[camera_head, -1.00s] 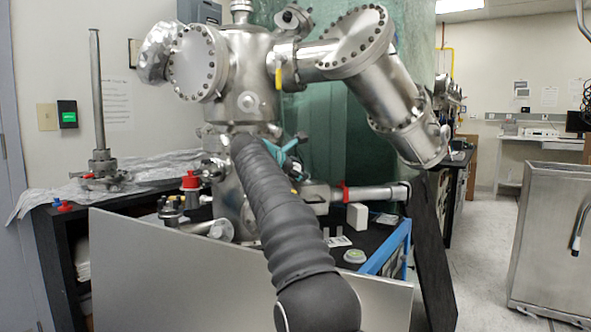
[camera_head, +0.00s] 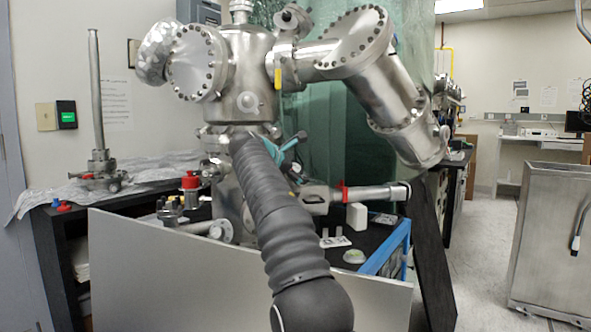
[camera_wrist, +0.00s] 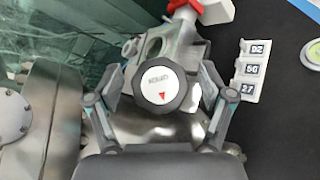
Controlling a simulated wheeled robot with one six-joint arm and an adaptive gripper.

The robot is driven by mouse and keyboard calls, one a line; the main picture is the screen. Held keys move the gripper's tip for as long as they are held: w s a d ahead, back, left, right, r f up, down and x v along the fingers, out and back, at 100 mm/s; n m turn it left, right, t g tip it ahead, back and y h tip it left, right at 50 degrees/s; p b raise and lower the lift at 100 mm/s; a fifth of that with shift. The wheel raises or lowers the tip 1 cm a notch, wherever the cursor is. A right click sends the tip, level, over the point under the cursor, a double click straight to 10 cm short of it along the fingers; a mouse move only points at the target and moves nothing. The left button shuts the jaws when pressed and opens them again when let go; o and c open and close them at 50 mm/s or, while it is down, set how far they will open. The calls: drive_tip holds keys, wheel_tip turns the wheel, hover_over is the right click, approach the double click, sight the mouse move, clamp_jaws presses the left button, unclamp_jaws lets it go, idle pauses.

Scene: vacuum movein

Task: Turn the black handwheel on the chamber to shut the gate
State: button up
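The black handwheel (camera_wrist: 158,92) is in the middle of the wrist view, with a white face bearing upside-down lettering that looks like "OPEN" and a red triangle. It sits on a grey metal valve body (camera_wrist: 180,52). My gripper (camera_wrist: 160,90) is open, with one finger on each side of the wheel and a visible gap on both sides. In the head view, part of my gripper (camera_head: 287,150) shows as teal links beyond my dark arm. I cannot make out the handwheel there. The steel chamber (camera_head: 247,75) stands behind my arm.
A white block with numbered tabs (camera_wrist: 250,70) lies right of the wheel. A steel flange (camera_wrist: 14,117) is close on the left. In the head view, a pipe with a red clamp (camera_head: 343,191) runs right of my arm, above the black bench. A grey panel (camera_head: 170,270) stands in front.

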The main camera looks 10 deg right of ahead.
drive_tip(key=v, duration=1.2)
